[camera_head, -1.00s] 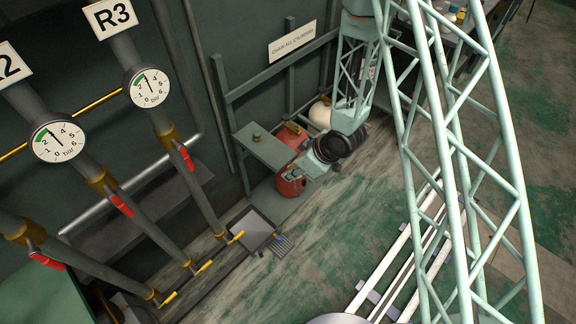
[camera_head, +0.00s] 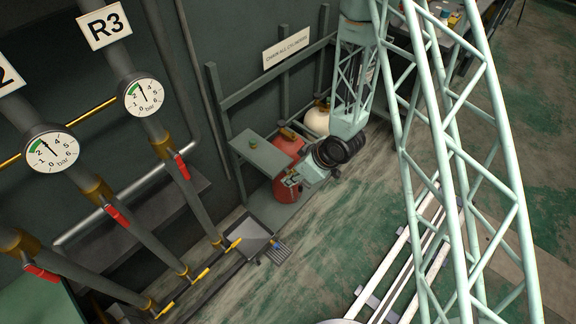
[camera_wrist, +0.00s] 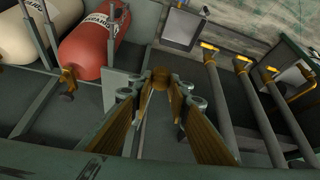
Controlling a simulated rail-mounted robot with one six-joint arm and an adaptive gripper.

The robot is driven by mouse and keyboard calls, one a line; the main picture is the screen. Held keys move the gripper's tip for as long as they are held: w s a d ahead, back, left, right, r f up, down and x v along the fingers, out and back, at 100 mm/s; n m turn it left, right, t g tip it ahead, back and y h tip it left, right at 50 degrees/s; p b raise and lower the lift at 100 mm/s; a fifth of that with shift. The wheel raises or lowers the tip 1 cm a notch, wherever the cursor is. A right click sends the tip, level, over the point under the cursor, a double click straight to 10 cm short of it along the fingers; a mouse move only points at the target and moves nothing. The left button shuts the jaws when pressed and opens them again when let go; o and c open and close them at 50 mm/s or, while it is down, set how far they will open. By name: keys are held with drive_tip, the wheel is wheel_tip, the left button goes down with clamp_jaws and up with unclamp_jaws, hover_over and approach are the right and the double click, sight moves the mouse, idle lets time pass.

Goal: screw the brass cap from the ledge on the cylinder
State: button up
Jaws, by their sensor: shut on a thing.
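My gripper (camera_wrist: 160,88) is shut on a small round brass cap (camera_wrist: 160,78), held at its fingertips in the wrist view. In the head view my gripper (camera_head: 291,180) is in front of the red cylinder (camera_head: 286,194) and hides part of it, with the cap too small to make out. The red cylinder (camera_wrist: 95,38) lies left of my fingers in the wrist view, with a brass valve (camera_wrist: 68,78) at its end, apart from the cap. The grey-green ledge (camera_head: 270,161) is left of my gripper in the head view, with a small green item (camera_head: 253,145) on it.
A cream cylinder (camera_head: 317,120) stands behind the red one. Frame posts and rails (camera_head: 212,110) border the cylinders. Pipes with brass fittings and red-handled valves (camera_head: 182,166) run at the left. A grey tray (camera_head: 250,238) sits on the floor; open floor lies to the right.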

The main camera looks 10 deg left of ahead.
drive_tip(key=w+d+r+m+t+h, duration=0.1)
drive_tip(key=w+d+r+m+h, duration=0.1)
drive_tip(key=d, duration=0.9)
drive_tip(key=w+d+r+m+t+h, duration=0.1)
drive_tip(key=w+d+r+m, duration=0.3)
drive_tip(key=d+r+m, duration=0.3)
drive_tip(key=w+d+r+m+t+h, duration=0.2)
drive_tip(key=w+d+r+m, duration=0.1)
drive_tip(key=d, duration=1.2)
drive_tip(key=shift+w+d+r+m+h, duration=0.2)
drive_tip(key=shift+d+r+m+h, duration=0.15)
drive_tip(key=shift+r+m, duration=0.55)
drive_tip(key=shift+w+f, duration=0.1)
drive_tip(key=shift+w, duration=0.05)
